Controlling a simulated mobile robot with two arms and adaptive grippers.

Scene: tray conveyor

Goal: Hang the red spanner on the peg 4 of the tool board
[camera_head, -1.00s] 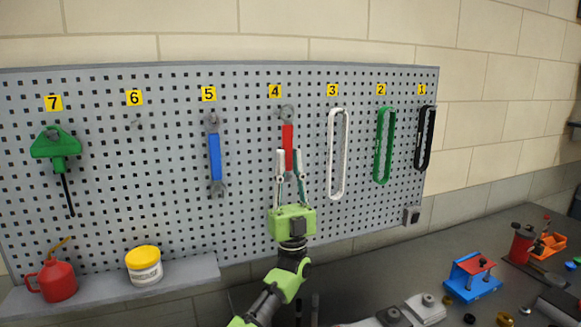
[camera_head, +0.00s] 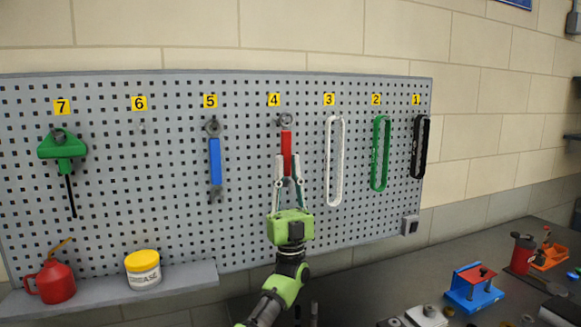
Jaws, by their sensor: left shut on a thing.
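The red spanner (camera_head: 286,146) is upright in front of the tool board (camera_head: 180,225), under the yellow label 4 (camera_head: 274,100). Its grey ring end (camera_head: 286,120) is at the height of peg 4, just below the label. I cannot tell whether the ring is around the peg or in front of it. My left gripper (camera_head: 287,182) is shut on the lower part of the spanner, which hides its lower end. My right gripper is not in view.
A blue spanner (camera_head: 215,162) hangs at 5, left of the red one. A white loop (camera_head: 334,160) hangs at 3, a green one (camera_head: 380,154) at 2, a black one (camera_head: 420,147) at 1. Peg 6 (camera_head: 141,127) is bare. A shelf (camera_head: 200,274) holds a grease tub (camera_head: 143,270).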

